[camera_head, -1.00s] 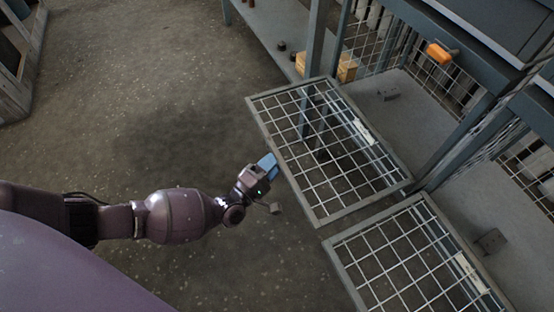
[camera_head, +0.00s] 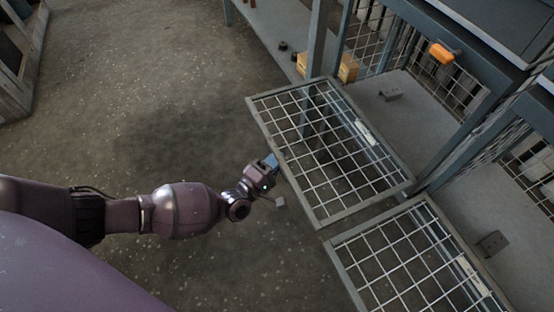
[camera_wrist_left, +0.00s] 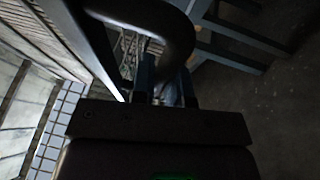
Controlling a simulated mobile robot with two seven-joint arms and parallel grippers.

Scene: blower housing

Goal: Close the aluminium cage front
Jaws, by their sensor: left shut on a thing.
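Two open mesh cage fronts with grey frames stick out from the shelving. The farther front (camera_head: 330,150) is in the middle of the head view, and the nearer front (camera_head: 405,262) is at lower right. Each has a small pale label, too small to read, so I cannot tell which is the aluminium one. My left gripper (camera_head: 272,161) is at the outer left edge of the farther front, shut on its handle. In the left wrist view a dark curved handle (camera_wrist_left: 165,22) runs down to the fingers (camera_wrist_left: 167,88); the exact contact is partly hidden. My right gripper is not in view.
Cage bays with grey floors (camera_head: 400,112) open at right, one with an orange item (camera_head: 441,52) at its upper edge. Cardboard boxes (camera_head: 346,68) sit on a shelf at the back. The concrete floor (camera_head: 150,100) at left is clear.

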